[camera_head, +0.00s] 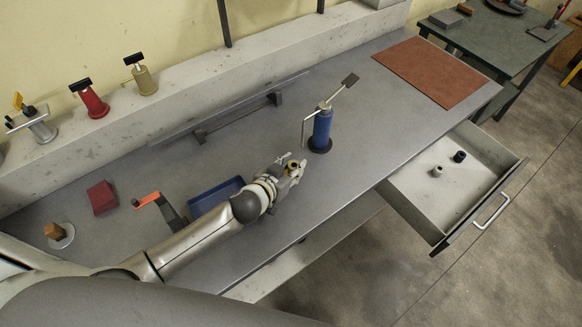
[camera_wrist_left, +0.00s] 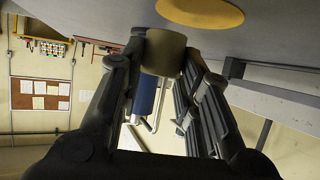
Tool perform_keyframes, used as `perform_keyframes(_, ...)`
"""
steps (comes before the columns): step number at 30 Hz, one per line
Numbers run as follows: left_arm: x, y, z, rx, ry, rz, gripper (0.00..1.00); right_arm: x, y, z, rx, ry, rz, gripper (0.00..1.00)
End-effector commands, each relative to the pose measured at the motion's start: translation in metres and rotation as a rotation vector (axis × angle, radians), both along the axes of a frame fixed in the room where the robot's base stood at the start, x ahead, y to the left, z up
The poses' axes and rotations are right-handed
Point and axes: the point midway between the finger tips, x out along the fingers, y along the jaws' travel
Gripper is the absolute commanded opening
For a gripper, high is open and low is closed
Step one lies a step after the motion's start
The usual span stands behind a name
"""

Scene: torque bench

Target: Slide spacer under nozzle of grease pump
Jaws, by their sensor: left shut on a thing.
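The grease pump (camera_head: 322,131) is a blue upright cylinder on a dark round base, with a lever on top and a thin bent nozzle tube (camera_head: 304,132) hanging on its left side. My left gripper (camera_head: 296,167) is just in front and left of the pump, low over the bench. It is shut on a short olive-tan spacer (camera_wrist_left: 163,52), which sits between the fingertips in the left wrist view. Behind the spacer, the blue pump (camera_wrist_left: 145,95) and its nozzle tube (camera_wrist_left: 153,116) show. I cannot tell whether the spacer touches the bench. My right gripper is out of view.
An open drawer (camera_head: 480,190) holds a beige and a black small cylinder. A blue tray (camera_head: 216,194), a red block (camera_head: 102,197) and an orange-handled crank (camera_head: 147,200) are left. A yellow round patch (camera_wrist_left: 200,10) shows on the grey surface. A brown mat (camera_head: 430,71) lies right.

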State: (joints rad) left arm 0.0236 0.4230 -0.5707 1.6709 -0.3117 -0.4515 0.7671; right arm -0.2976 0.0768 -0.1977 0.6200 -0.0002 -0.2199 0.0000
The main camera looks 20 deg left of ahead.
Motion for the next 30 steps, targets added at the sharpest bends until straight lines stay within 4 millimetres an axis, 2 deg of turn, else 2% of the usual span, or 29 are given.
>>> perform_keyframes(3,0.008,-0.001,-0.010,0.001,-0.003,-0.002,0.03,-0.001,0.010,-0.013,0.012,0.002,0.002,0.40)
perform_keyframes(11,0.022,-0.001,-0.024,0.000,-0.002,0.000,0.03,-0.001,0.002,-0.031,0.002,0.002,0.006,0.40)
perform_keyframes(30,0.072,-0.003,-0.022,0.000,-0.002,0.001,0.03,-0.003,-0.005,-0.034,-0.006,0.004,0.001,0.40)
